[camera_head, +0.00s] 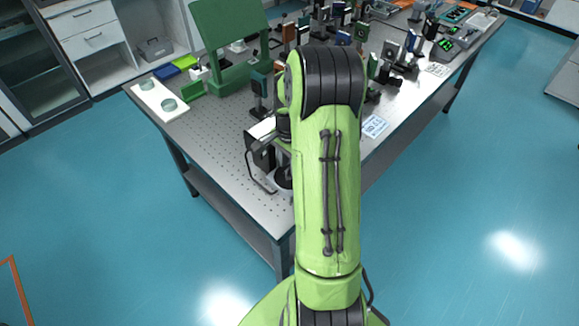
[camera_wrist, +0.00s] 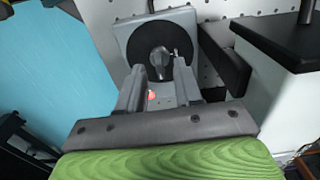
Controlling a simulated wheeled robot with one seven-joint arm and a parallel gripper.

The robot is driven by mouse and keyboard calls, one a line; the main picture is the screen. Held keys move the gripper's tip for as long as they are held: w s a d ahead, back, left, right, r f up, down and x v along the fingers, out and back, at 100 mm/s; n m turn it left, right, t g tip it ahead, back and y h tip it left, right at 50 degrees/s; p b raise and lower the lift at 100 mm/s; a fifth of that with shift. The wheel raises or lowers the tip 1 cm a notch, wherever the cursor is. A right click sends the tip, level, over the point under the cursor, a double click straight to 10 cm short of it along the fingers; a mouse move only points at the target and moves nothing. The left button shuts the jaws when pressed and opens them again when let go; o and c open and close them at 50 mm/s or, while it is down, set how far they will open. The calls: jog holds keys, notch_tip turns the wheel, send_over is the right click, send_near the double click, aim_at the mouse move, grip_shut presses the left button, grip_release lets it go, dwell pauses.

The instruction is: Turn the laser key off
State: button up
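In the wrist view, a silver key knob (camera_wrist: 160,60) stands out from a black round dial (camera_wrist: 131,38) on a grey plate. My gripper (camera_wrist: 160,70) points at the dial with its two grey fingers apart, one on each side of the knob. Gaps show between the fingers and the knob, and I cannot tell whether either touches it. A small red spot (camera_wrist: 152,95) shows between the fingers. In the head view, my green arm reaches over the near end of the table and hides most of the key area.
The perforated optical table (camera_head: 222,140) carries a dark box (camera_head: 262,152) beside my arm, a green panel (camera_head: 228,40) and several optic mounts farther back. In the wrist view, a black-topped white block (camera_wrist: 270,95) stands close on the right. The table's near-left surface is mostly clear.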

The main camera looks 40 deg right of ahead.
jog(key=shift+f, duration=0.55)
grip_shut()
